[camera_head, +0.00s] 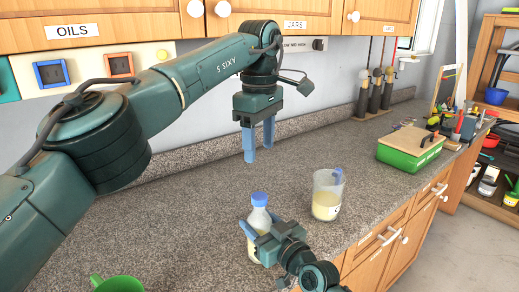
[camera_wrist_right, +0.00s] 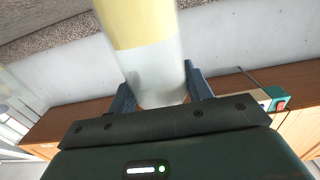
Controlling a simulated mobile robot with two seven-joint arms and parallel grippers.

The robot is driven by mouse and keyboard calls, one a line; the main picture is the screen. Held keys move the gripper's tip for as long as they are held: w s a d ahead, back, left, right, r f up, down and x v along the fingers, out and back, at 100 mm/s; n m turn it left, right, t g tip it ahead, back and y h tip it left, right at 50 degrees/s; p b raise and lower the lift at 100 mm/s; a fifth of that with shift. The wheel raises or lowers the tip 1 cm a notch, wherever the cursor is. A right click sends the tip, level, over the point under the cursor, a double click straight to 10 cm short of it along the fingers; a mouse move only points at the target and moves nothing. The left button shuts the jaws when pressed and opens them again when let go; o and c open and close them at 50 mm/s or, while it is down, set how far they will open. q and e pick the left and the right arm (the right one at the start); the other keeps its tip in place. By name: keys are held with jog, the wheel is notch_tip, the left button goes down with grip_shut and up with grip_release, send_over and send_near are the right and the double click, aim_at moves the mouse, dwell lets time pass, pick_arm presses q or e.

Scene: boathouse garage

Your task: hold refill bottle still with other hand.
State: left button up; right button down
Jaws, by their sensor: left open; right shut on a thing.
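The refill bottle (camera_head: 258,216) is a clear bottle with a blue cap and pale yellow contents. It stands on the counter near the front edge. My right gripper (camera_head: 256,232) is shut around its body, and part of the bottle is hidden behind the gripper. In the right wrist view the bottle (camera_wrist_right: 150,50) sits between the two fingers of the right gripper (camera_wrist_right: 160,90). My left gripper (camera_head: 260,140) is open and empty, pointing down above the counter, behind and above the bottle and apart from it.
A clear beaker (camera_head: 327,200) with pale yellow contents stands right of the bottle. A green cup (camera_head: 118,284) is at the bottom left. A green box (camera_head: 410,150) sits further right. Cupboards (camera_head: 110,22) hang above. The counter (camera_head: 190,205) left of the bottle is clear.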

jog(key=c, duration=0.5)
grip_release()
jog(key=shift+d, duration=0.1)
jog(key=b+v, duration=0.1)
jog(key=v, duration=1.2)
jog(key=shift+s, duration=0.1)
